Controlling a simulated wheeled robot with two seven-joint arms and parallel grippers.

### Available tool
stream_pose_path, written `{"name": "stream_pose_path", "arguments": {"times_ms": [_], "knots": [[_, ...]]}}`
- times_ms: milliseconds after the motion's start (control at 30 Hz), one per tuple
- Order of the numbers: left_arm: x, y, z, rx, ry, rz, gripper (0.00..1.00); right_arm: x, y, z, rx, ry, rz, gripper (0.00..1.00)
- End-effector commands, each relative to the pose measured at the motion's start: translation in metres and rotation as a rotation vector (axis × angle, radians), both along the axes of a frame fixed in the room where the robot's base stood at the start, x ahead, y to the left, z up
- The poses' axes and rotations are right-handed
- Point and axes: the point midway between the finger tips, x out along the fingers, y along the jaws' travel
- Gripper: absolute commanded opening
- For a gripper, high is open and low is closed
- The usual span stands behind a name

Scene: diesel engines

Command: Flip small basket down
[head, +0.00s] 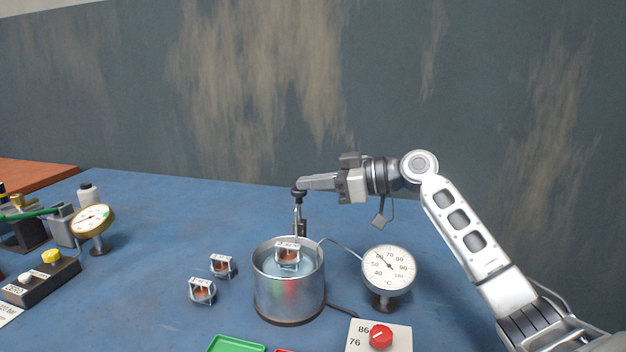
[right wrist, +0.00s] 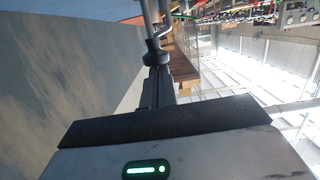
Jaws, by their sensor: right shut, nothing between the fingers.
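A small wire basket (head: 288,257) with a copper-coloured part and a white label sits in the water at the top of the round metal pot (head: 289,294). A metal post (head: 299,214) with a black knob (head: 298,193) stands at the pot's back edge. My right gripper (head: 304,184) is shut and empty, its fingertips at the black knob. The knob and rod also show in the right wrist view (right wrist: 155,55), just beyond the shut fingers. I cannot tell whether they touch. My left gripper is not in view.
Two similar small baskets stand left of the pot, one nearer (head: 202,291) and one farther (head: 222,266). A dial thermometer (head: 388,268) stands right of it. A red control knob (head: 381,337) and a green tray (head: 236,344) are in front.

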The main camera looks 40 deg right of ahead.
Motion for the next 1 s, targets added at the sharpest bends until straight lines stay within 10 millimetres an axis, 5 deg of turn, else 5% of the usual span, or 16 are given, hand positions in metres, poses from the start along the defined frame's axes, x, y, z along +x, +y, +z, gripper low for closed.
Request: {"name": "stream_pose_path", "arguments": {"times_ms": [33,133,567,767,933,1000], "knots": [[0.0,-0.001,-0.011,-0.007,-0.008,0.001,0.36,0.0,0.0,-0.018,0.001,0.001,0.0,0.0],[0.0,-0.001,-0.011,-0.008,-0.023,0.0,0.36,0.0,0.0,-0.029,0.0,0.0,-0.001,0.0],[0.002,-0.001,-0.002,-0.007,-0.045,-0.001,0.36,0.0,0.0,-0.032,-0.002,0.004,0.001,0.0],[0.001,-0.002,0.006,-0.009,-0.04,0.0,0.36,0.0,0.001,-0.017,-0.002,0.001,0.002,0.0],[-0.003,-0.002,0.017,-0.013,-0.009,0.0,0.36,0.0,0.002,0.022,-0.001,-0.006,0.005,0.0],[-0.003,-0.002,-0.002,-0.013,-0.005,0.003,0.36,-0.013,-0.01,0.011,-0.004,-0.001,0.001,0.0]]}}
